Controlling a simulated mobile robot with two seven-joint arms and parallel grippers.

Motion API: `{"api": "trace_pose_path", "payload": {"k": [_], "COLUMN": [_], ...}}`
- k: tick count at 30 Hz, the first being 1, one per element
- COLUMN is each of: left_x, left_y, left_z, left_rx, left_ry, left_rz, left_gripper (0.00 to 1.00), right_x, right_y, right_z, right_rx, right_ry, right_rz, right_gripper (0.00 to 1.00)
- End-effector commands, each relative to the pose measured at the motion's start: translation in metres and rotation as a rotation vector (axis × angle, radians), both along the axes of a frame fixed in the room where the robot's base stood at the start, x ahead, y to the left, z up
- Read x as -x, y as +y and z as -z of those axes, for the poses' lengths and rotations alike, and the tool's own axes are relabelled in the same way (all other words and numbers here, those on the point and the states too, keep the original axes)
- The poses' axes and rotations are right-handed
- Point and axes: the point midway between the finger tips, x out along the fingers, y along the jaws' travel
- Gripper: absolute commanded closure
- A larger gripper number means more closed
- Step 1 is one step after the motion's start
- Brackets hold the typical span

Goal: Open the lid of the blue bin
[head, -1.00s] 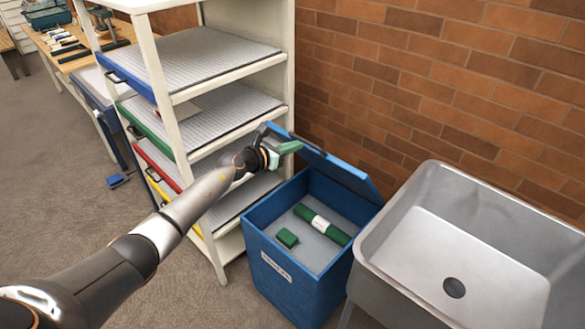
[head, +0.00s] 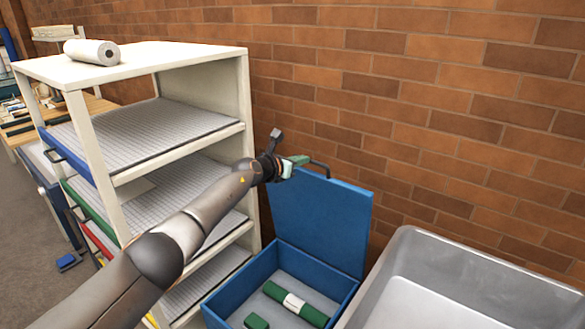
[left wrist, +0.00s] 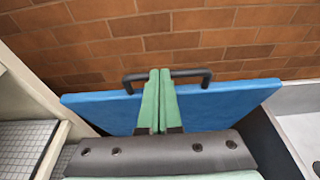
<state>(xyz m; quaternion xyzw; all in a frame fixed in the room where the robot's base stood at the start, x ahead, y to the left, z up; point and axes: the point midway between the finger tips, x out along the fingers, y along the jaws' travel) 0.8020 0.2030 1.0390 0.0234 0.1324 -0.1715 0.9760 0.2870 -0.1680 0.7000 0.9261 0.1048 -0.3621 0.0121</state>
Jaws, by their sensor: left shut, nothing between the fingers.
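The blue bin (head: 225,302) stands between the shelf and the sink in the head view. Its lid (head: 318,220) is raised close to upright at the back, near the brick wall, and the bin's inside shows. The lid has a dark handle (left wrist: 134,78) on its upper edge. My left gripper (head: 300,160) is at the lid's top edge by the handle. In the left wrist view its green fingers (left wrist: 158,100) are shut together, with nothing between them, in front of the handle's middle. Whether they touch the lid is unclear. My right gripper is not in view.
A green roll with a white band (head: 294,301) and a small green block (head: 257,321) lie in the bin. A white shelf unit (head: 245,100) stands close on the left, a grey metal sink (head: 440,290) on the right. The brick wall (head: 440,120) is close behind.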

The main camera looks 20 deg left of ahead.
Motion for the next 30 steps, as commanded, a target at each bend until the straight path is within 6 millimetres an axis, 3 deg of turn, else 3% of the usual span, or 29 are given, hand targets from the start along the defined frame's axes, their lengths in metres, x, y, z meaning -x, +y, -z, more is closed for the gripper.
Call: {"api": "trace_pose_path", "payload": {"k": [11, 30], "left_x": [-0.0053, -0.003], "left_y": [-0.0075, -0.0011], "left_z": [-0.0028, 0.003], "left_rx": [0.002, 0.001], "left_ry": [0.001, 0.0], "left_rz": [0.0, 0.002], "left_gripper": [1.0, 1.0], "right_x": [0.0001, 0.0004], "right_y": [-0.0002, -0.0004], "right_z": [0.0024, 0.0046], "right_rx": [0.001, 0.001], "right_ry": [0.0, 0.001], "right_rz": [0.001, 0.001], "right_gripper": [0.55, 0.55]}}
